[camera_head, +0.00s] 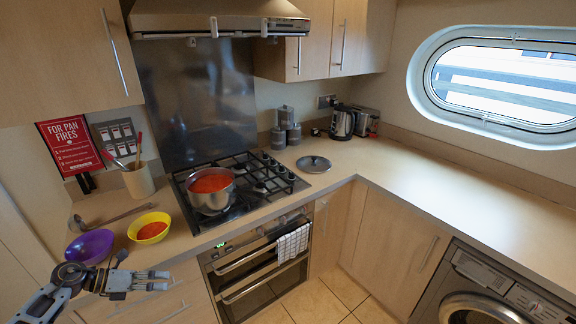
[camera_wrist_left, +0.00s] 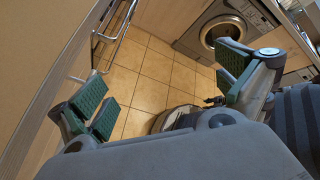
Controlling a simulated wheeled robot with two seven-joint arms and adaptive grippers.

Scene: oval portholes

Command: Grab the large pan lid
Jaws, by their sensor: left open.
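A round grey pan lid (camera_head: 313,164) with a dark knob lies flat on the counter, right of the hob. A steel pot (camera_head: 211,191) with red-orange contents stands on the hob without a lid on it. My left gripper (camera_head: 158,280) is at the lower left, in front of the counter edge and near the bowls, far from the lid. It also shows in the left wrist view (camera_wrist_left: 165,88), with its green-padded fingers spread wide and nothing between them. The lid is not in the left wrist view. My right gripper is in neither view.
A yellow bowl (camera_head: 150,228) with red contents, a purple bowl (camera_head: 90,246) and a ladle (camera_head: 112,216) lie on the left counter. A utensil pot (camera_head: 138,180) stands behind them. Canisters (camera_head: 286,127) and a kettle (camera_head: 342,123) stand behind the lid. The right counter (camera_head: 450,208) is clear.

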